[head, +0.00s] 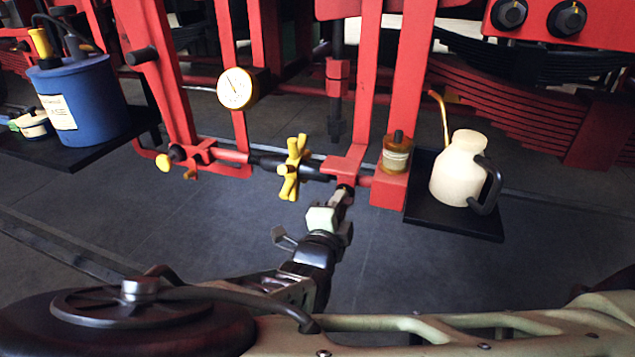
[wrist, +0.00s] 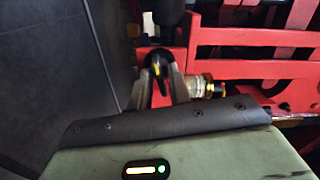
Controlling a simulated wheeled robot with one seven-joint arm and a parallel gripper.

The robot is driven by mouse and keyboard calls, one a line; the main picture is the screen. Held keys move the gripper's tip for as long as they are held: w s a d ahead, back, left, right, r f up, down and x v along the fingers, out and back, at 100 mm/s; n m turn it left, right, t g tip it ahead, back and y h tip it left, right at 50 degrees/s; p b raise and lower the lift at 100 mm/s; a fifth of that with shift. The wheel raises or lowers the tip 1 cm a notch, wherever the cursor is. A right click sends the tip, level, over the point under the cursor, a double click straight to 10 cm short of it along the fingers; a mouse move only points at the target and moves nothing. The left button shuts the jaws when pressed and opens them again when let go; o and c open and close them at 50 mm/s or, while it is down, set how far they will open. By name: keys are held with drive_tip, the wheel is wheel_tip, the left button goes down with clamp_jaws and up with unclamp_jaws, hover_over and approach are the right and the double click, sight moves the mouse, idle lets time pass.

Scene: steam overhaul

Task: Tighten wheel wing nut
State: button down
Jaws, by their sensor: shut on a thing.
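My gripper (head: 342,197) reaches up to the foot of a red upright of the frame. In the wrist view its two pale fingers (wrist: 160,88) are shut on a small dark part with a yellow stripe, which I take to be the wing nut (wrist: 157,66). It sits against the red frame. In the head view the fingers mostly hide this part. A yellow star-shaped handwheel (head: 291,168) sits on the horizontal shaft just left of my gripper, apart from it.
A brown-capped glass cup (head: 397,154) stands just right of my gripper. A cream oil can (head: 458,168) stands on a black shelf (head: 455,222) further right. A dial gauge (head: 236,88) hangs above left. A blue bucket (head: 80,98) is far left. The floor below is clear.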

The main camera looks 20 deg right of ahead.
drive_tip(key=m+p, duration=1.3)
drive_tip(key=m, duration=0.5)
drive_tip(key=shift+m, duration=0.4)
drive_tip(key=shift+r, duration=0.1)
idle(0.9)
drive_tip(key=c, duration=1.6)
unclamp_jaws()
drive_tip(key=shift+o, duration=0.2)
